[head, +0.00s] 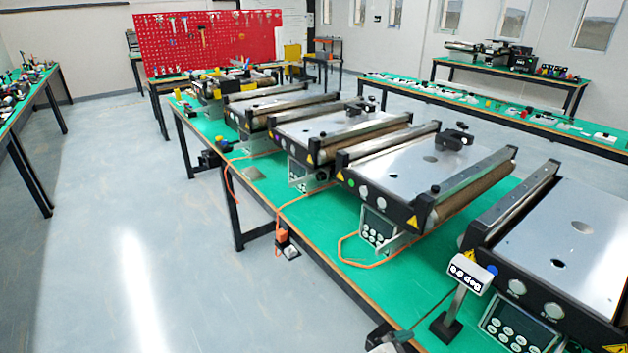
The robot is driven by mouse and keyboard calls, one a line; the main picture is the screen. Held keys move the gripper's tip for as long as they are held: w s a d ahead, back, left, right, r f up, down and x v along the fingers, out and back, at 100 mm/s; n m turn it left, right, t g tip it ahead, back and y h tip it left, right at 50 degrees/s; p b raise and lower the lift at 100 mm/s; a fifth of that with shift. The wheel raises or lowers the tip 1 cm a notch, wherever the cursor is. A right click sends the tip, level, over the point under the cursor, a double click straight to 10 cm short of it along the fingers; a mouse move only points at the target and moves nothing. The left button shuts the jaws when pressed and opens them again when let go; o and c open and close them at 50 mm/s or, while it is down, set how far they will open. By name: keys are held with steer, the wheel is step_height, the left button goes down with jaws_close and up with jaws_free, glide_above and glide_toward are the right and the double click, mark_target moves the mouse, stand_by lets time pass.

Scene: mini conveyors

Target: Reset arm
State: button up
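My arm and gripper do not show in the head view, so the arm's pose and the state of the gripper are hidden. The task names no other object.
A long green-topped table (310,232) carries several mini conveyors, one nearby (400,172). A label stand (458,297) stands near the front edge. Orange cables (352,252) run along it. A red tool board (200,42) stands behind. The grey floor (130,200) at left is open.

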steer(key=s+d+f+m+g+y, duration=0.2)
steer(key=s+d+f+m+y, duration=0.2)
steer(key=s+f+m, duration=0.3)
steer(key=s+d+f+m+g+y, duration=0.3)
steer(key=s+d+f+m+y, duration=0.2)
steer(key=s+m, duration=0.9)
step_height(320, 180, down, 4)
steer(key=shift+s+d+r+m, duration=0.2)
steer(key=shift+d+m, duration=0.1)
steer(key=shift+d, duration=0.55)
